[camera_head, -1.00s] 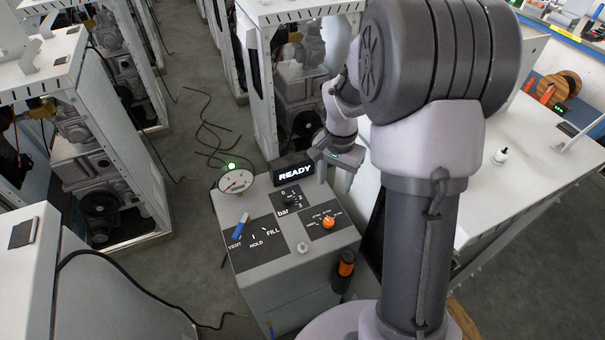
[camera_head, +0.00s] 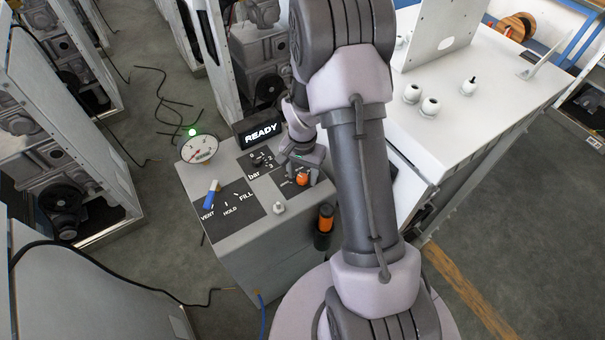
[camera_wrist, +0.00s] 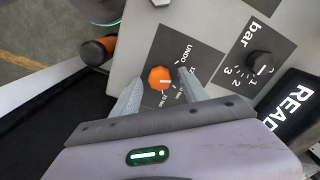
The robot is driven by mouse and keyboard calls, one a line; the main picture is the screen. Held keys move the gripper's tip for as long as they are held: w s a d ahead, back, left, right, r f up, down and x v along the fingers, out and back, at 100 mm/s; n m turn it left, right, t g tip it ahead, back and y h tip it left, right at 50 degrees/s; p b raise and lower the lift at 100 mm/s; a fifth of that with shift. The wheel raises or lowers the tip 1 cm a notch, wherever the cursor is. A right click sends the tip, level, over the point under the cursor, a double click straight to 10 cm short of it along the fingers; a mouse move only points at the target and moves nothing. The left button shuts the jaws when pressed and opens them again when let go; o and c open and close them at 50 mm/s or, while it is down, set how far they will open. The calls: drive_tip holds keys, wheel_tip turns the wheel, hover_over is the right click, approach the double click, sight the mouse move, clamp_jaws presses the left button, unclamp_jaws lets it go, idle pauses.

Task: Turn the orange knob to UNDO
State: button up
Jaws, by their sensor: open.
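The orange knob (camera_wrist: 160,78) sits on a dark label plate on the panel, with UNDO printed beside it and torque-like settings partly readable around it. It also shows in the head view (camera_head: 302,179), right of the black bar knob. My gripper (camera_wrist: 160,92) is open, with one finger on each side of the orange knob in the wrist view. I cannot tell whether either finger touches it. In the head view my gripper (camera_head: 302,160) is over the panel at the knob, partly hidden by my arm.
The black bar knob (camera_head: 262,160), the lit READY display (camera_head: 261,134), a gauge (camera_head: 200,149) and a blue-handled lever (camera_head: 212,194) share the panel. A black-and-orange cylinder (camera_head: 324,225) is on the console's side. A white bench (camera_head: 470,120) stands to the right.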

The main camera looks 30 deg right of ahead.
clamp_jaws()
drive_tip(key=shift+n, duration=0.3)
drive_tip(key=n, duration=0.3)
drive_tip(key=shift+n, duration=2.1)
unclamp_jaws()
drive_tip(key=shift+r, duration=0.1)
